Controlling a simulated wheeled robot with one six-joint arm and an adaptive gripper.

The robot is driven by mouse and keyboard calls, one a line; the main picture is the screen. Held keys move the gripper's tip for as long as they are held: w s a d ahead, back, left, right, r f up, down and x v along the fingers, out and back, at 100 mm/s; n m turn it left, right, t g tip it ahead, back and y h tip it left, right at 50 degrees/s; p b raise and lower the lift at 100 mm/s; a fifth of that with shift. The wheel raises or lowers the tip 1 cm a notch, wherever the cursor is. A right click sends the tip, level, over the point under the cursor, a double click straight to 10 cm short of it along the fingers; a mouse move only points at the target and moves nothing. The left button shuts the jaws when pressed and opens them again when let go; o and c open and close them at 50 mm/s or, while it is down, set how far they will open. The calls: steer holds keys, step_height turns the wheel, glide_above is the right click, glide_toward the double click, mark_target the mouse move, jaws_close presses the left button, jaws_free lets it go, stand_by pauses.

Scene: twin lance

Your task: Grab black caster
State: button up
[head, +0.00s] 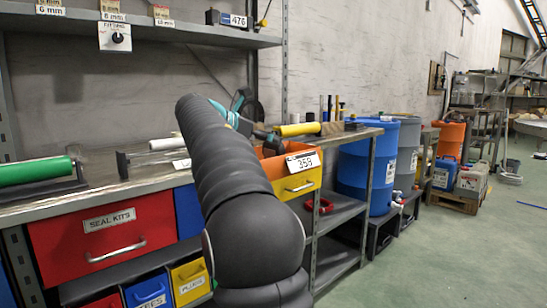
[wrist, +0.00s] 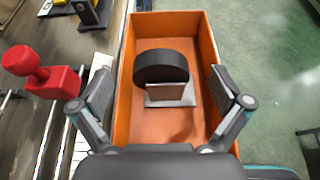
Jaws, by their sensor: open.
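The black caster (wrist: 160,66) shows in the wrist view as a black wheel with a pale grey mounting plate. It rests inside an orange bin (wrist: 120,118), near the bin's middle. My gripper (wrist: 158,88) is open, with its two fingers spread on the left and right of the caster and not touching it. How high the fingertips are above the caster I cannot tell. In the head view the orange bin (head: 267,163) stands at the bench's right end, and my arm hides much of it. The caster is not visible there.
A red part (wrist: 42,75) lies left of the bin in the wrist view. A yellow cylinder (head: 297,129) lies behind the bin in the head view. A green roll (head: 35,171) lies at the left on the bench (head: 110,180). Open floor (head: 440,245) is to the right.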

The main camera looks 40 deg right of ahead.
steer(key=shift+x, duration=1.25)
steer(key=shift+c, duration=0.3)
